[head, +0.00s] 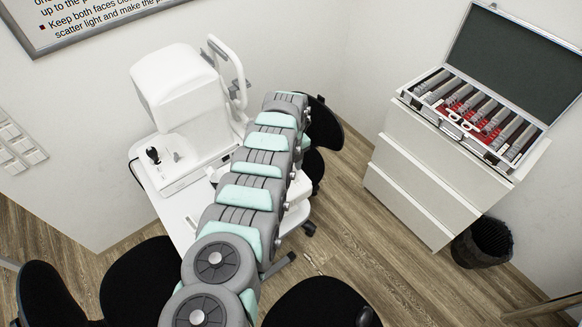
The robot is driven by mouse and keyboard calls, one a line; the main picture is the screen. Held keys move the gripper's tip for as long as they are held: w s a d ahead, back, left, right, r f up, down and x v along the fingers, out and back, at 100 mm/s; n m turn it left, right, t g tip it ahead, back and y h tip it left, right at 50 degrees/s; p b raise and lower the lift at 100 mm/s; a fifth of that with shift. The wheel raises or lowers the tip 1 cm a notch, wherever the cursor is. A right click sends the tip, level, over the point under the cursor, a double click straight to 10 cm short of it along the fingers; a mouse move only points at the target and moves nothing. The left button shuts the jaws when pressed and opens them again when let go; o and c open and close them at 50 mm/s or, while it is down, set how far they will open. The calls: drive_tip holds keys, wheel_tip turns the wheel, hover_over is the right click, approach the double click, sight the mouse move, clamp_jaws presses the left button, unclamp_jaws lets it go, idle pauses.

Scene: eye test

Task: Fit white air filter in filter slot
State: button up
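I cannot make out a white air filter or a filter slot in the head view. A white eye-test machine (178,84) with a joystick stands on a white table (176,214) left of centre; no slot can be made out on the sides I see. My grey and mint arm reaches from the bottom up across the middle and covers part of the table and what lies behind it. My gripper does not show; the far end of the arm hides whatever is beyond it.
An open lens case (472,112) sits on a white drawer cabinet (412,190) at right, beside a black bin (483,242). Black chairs (318,303) stand at the bottom and behind my arm. Wooden floor (356,232) is clear between arm and cabinet.

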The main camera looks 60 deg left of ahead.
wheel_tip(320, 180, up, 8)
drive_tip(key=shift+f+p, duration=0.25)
drive_tip(key=shift+p, duration=0.15)
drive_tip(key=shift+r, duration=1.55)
